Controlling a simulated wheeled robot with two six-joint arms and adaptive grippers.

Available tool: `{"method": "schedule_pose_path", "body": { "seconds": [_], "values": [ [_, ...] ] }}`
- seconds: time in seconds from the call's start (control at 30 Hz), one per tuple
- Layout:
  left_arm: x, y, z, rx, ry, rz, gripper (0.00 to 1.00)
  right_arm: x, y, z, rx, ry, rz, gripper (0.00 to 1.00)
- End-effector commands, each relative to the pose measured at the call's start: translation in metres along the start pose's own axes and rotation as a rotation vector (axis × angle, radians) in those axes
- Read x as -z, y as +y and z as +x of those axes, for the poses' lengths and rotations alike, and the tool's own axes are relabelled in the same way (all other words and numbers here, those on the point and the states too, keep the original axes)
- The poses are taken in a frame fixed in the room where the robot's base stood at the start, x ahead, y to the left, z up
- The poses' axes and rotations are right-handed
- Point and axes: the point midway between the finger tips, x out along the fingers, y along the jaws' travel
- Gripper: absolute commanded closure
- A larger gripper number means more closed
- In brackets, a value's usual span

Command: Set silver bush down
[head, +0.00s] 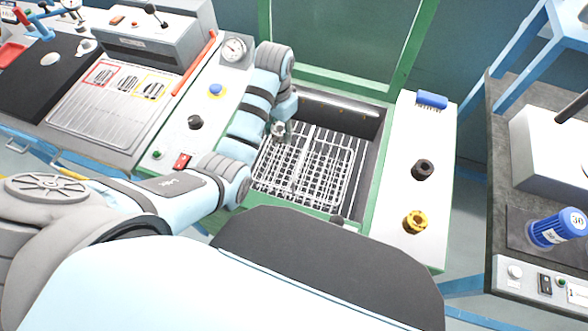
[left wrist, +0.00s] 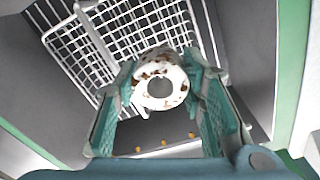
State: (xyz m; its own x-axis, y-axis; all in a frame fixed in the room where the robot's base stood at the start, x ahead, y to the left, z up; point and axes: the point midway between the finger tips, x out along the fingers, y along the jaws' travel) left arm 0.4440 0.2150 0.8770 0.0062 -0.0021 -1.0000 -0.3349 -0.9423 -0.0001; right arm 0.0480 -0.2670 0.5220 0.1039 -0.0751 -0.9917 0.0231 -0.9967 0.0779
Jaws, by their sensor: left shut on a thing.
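My left gripper (head: 283,122) is shut on the silver bush (left wrist: 160,82), a short ring with brown rust-like spots and a round hole. In the left wrist view the bush sits between the two green fingers, its open end facing the camera. In the head view a small part of the bush (head: 278,129) shows at the fingertips. The gripper is over the upper left part of the wire basket (head: 318,165) in the open green-framed tub. I cannot tell whether the bush touches the wires. My right gripper is not in view.
The left panel (head: 205,105) carries a gauge (head: 235,48), buttons and a red switch (head: 182,161). The raised green lid (head: 335,45) stands behind.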

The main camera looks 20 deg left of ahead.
Motion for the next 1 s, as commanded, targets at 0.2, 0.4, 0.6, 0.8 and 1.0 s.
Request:
{"method": "schedule_pose_path", "body": {
  "seconds": [0.2,0.4,0.6,0.8,1.0],
  "values": [
    [-0.001,0.0,0.091,-0.002,-0.004,-0.004,1.0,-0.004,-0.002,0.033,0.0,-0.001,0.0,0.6],
    [-0.001,-0.002,0.133,-0.001,0.0,-0.007,1.0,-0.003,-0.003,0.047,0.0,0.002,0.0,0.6],
    [-0.001,-0.002,0.171,-0.001,-0.001,-0.007,1.0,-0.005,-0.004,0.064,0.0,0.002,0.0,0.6],
    [-0.001,-0.002,0.176,0.0,0.001,-0.007,1.0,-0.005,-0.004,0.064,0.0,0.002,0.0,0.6],
    [-0.001,-0.002,0.179,0.0,0.001,-0.007,1.0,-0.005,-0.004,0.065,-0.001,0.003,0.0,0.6]
  ]
}}
